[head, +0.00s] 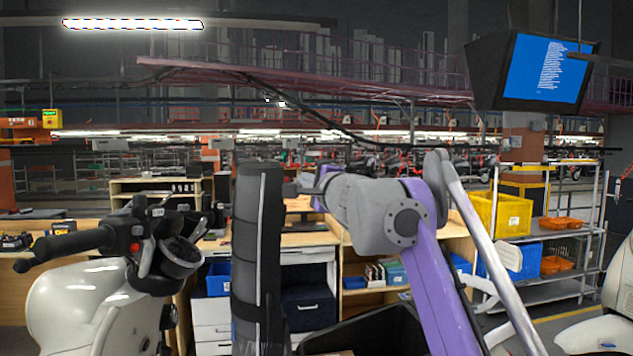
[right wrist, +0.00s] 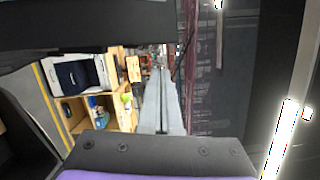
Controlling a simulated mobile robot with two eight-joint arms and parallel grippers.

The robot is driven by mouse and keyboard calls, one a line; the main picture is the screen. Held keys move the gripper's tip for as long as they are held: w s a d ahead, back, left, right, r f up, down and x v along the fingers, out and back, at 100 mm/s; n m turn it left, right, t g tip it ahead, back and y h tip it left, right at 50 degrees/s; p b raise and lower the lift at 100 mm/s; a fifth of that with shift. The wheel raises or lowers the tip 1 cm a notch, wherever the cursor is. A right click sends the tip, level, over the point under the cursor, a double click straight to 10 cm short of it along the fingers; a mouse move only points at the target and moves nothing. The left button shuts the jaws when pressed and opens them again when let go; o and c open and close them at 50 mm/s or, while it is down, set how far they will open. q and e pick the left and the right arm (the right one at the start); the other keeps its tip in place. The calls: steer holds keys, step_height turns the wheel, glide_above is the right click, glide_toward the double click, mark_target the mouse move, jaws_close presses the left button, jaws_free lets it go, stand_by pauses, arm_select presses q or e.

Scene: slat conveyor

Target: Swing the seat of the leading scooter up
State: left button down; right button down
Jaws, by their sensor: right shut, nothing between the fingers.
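A white scooter (head: 85,305) with a black handlebar grip (head: 80,240) stands at the left in the head view. A black padded seat (head: 258,250) with a pale edge line stands upright at the centre. Below and right of it is a dark open-topped compartment (head: 375,330), partly cut off by the frame. My right gripper (head: 298,186) is shut and empty, just right of the seat's upper part; I cannot tell whether it touches. Its shut fingers also show in the right wrist view (right wrist: 161,105). My left gripper is not in view.
My purple right arm crosses the centre right. Wooden workbenches (head: 300,238) with drawers stand behind. A shelf rack with a yellow crate (head: 500,214) and orange bins (head: 558,264) is at the right. Another white body (head: 597,336) shows at the right edge. A blue-screened monitor (head: 546,70) hangs above.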

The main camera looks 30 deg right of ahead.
steer(key=shift+w+a, duration=0.3)
steer(key=shift+a, duration=0.5)
steer(key=shift+d, duration=0.1)
